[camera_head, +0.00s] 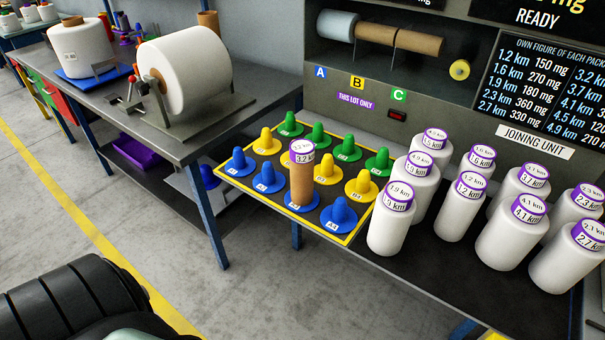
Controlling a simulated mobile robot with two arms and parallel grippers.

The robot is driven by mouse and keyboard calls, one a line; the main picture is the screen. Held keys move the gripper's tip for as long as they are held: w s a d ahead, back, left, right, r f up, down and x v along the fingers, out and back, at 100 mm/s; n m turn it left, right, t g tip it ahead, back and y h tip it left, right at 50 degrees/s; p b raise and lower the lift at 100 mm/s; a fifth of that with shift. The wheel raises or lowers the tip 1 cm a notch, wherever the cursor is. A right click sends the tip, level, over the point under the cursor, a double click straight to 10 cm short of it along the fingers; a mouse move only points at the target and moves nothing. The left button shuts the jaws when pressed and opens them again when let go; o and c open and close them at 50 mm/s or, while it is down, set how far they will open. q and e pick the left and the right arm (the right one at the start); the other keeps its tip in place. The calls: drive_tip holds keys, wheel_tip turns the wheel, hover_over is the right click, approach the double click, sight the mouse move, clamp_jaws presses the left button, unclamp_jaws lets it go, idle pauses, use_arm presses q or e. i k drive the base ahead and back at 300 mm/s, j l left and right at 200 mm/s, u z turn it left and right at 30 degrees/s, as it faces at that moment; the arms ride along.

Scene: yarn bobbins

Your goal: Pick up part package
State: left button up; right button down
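Several white yarn packages with purple-banded length labels stand upright on the dark right part of the bench. A brown, mostly bare tube (302,184) labelled 3.2 km stands on a blue peg of the yellow-edged peg board (233,181). The other visible pegs, blue, yellow and green, are empty. Neither gripper is in view. No package is seen held.
A joining unit (535,138) with a figures board stands behind the packages. A rack with spools (375,32) and markers A, B and C is behind the pegs. A steel table (185,140) with a large white roll (190,75) is at left. The grey floor (250,290) is clear.

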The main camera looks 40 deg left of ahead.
sight(301, 150)
drive_tip(key=k+j+z, duration=0.15)
drive_tip(key=j, duration=0.25)
drive_tip(key=j+z, duration=0.15)
drive_tip(key=j, duration=0.25)
drive_tip(key=k+j+z, duration=0.15)
drive_tip(key=j, duration=0.25)
drive_tip(key=k, duration=0.05)
